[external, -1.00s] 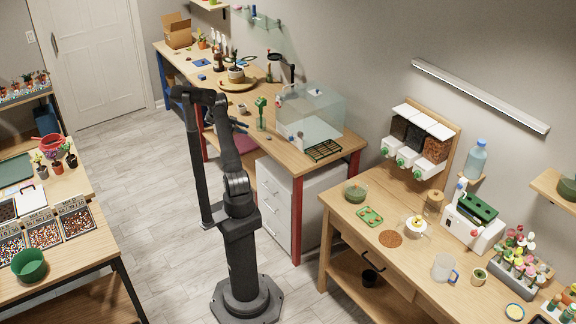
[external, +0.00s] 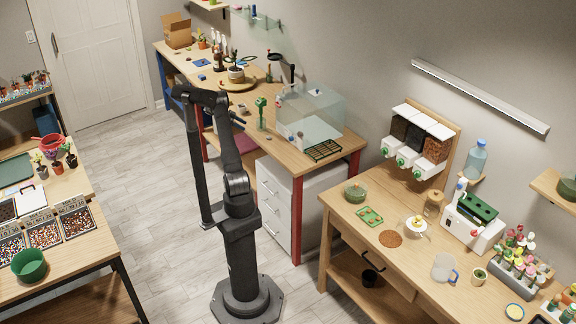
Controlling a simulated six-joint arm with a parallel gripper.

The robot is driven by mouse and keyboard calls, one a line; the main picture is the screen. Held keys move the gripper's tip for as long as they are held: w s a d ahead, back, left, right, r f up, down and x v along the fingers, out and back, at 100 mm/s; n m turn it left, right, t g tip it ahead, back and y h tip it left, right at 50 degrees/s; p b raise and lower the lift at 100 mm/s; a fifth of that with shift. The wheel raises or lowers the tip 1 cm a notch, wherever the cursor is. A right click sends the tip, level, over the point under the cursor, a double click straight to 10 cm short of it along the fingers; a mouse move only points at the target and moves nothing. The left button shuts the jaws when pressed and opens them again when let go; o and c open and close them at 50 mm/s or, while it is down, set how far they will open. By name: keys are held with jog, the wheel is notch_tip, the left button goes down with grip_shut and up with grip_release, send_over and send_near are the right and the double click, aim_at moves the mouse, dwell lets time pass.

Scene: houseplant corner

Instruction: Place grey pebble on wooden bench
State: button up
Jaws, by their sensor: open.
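I cannot make out the grey pebble in this view; it is too small to tell or is hidden. A long wooden bench (external: 345,141) with red front legs runs along the back wall, and another wooden-topped bench (external: 352,222) stands at the right. My gripper (external: 241,117) is at the front side of the red-legged bench, left of a green tool in a stand. It is small and dark here, with its jaws apart. I see nothing held between its fingers.
A round wooden board (external: 237,85) with a pot lies behind my gripper. The left bench holds trays of coloured pellets (external: 44,235) and a green bowl (external: 29,264).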

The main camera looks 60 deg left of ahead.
jog(key=w+d+r+g+y, duration=0.4)
jog(key=w+r, duration=0.1)
jog(key=r, duration=0.2)
send_near(267, 137)
jog(key=shift+w+d+f, duration=0.35)
jog(key=shift+w+f, duration=0.15)
jog(key=shift+f, duration=0.05)
jog(key=shift+w+d+f, duration=0.35)
jog(key=shift+w+f, duration=0.1)
jog(key=shift+f, duration=0.1)
jog(key=x, duration=0.5)
jog(key=shift+w+a+f, duration=0.1)
jog(key=shift+w+a, duration=0.05)
jog(key=c, duration=1.1)
notch_tip(267, 137, up, 18)
jog(key=shift+r, duration=0.1)
